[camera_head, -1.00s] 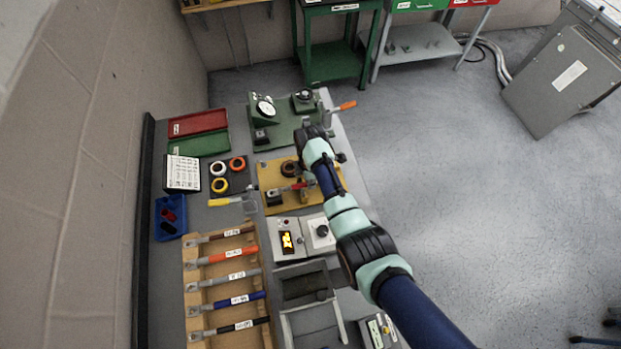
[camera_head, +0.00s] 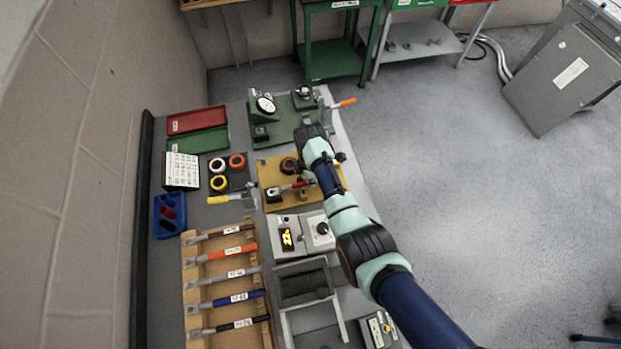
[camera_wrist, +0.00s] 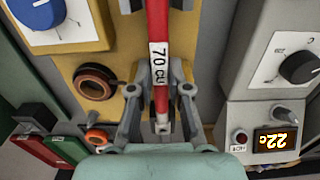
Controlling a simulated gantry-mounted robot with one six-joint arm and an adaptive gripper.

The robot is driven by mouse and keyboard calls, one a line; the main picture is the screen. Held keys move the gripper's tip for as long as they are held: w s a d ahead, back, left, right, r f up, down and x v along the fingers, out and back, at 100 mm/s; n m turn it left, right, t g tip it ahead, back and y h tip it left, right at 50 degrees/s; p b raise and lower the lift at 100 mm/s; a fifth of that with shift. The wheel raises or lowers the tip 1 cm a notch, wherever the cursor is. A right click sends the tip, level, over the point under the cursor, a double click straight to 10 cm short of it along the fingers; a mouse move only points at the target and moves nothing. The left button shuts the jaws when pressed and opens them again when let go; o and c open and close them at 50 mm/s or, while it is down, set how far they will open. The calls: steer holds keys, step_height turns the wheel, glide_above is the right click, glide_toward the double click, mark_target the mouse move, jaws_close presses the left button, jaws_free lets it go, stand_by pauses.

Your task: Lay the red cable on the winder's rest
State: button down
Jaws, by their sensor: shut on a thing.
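The red cable (camera_wrist: 158,30) carries a white label reading 70 CU. In the wrist view it runs from the top edge down between my fingers. My gripper (camera_wrist: 160,98) is shut on it. In the head view the red cable (camera_head: 299,185) shows as a short red piece beside my arm, over the yellow board (camera_head: 268,172). This board also shows in the wrist view (camera_wrist: 92,62), with a dark brown ring (camera_wrist: 95,82) and a blue dial (camera_wrist: 40,12). My arm hides much of the board, and I cannot tell which part is the winder's rest.
A grey box (camera_wrist: 245,90) with a knob and lit display stands beside the board. A green base (camera_head: 285,130) with a dial gauge is above it in the head view. A wooden rack (camera_head: 190,262) holds several labelled cables. Coloured rings (camera_head: 219,183) lie to the left.

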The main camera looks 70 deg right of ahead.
steer(key=shift+f, duration=0.25)
stand_by(0.3)
steer(key=c, duration=1)
jaws_free()
steer(key=shift+c, duration=0.2)
steer(key=shift+r, duration=0.1)
step_height(320, 180, up, 7)
steer(key=p, duration=0.6)
steer(key=shift+p, duration=0.4)
steer(key=shift+w, duration=0.1)
